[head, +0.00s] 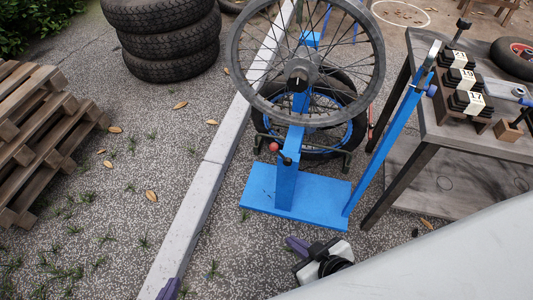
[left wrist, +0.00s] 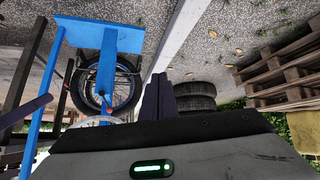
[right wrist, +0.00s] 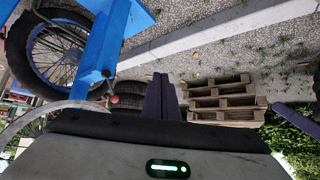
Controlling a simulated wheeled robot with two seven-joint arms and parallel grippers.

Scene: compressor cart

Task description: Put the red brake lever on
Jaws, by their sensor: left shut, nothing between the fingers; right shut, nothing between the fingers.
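The brake lever has a red ball knob (head: 274,147) and a short dark arm (head: 285,158). It sits on the upright post (head: 287,182) of a blue stand, below the spoked wheel (head: 246,95). The knob points up and left. In the right wrist view the red knob (right wrist: 106,73) shows beside the blue post. My right gripper (head: 297,245) is shut and empty, in front of the stand's base and below the lever. My left gripper (head: 169,289) is shut and empty at the bottom edge, with only its fingertips showing. Neither gripper touches the lever.
A blue slanted bar (head: 392,132) rises right of the post, near a grey table (head: 440,130) with numbered black blocks (head: 468,102). Stacked tyres (head: 165,40) and wooden pallets (head: 35,140) stand left. A pale kerb (head: 200,190) crosses the ground. The ground left of the stand is open.

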